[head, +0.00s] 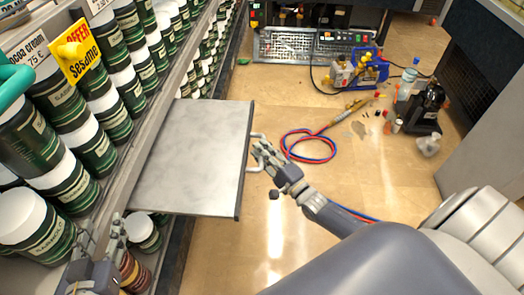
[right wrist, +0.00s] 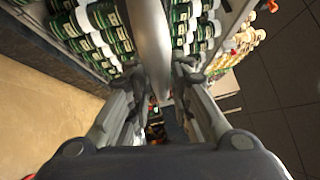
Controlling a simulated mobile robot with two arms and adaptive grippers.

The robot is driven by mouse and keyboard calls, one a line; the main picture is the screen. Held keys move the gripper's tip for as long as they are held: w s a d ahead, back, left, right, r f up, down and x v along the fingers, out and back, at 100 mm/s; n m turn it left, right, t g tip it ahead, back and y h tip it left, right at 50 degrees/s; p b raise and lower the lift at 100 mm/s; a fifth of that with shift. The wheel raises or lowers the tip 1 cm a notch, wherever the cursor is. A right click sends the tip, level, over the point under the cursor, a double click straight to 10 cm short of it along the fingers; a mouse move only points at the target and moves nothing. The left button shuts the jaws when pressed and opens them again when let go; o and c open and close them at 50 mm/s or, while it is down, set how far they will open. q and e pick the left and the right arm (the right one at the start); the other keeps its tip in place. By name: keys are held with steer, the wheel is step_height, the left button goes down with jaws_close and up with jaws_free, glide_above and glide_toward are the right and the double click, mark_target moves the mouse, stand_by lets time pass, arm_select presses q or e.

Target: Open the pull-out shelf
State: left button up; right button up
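The pull-out shelf is a flat grey panel (head: 190,155) standing out from the shelving in the head view. Its front edge is dark, with a light metal handle (head: 256,136) on it. My right gripper (head: 264,156) is at this handle, with its fingers around or beside the bar. In the right wrist view, a curved grey bar (right wrist: 148,40) runs between the two fingers (right wrist: 162,90). Whether they clamp it cannot be told. My left gripper (head: 101,245) is low at the left, near the jars and apart from the panel; its fingertips are small and unclear.
Shelving with green and white jars (head: 75,140) lines the left. A red and blue hose (head: 310,146), a blue pump device (head: 365,70) and a black device (head: 425,105) are on the floor to the right. Floor (head: 235,235) in front of the panel is mostly clear.

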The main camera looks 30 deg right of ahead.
steer(key=shift+o, duration=0.4)
steer(key=v, duration=1.2)
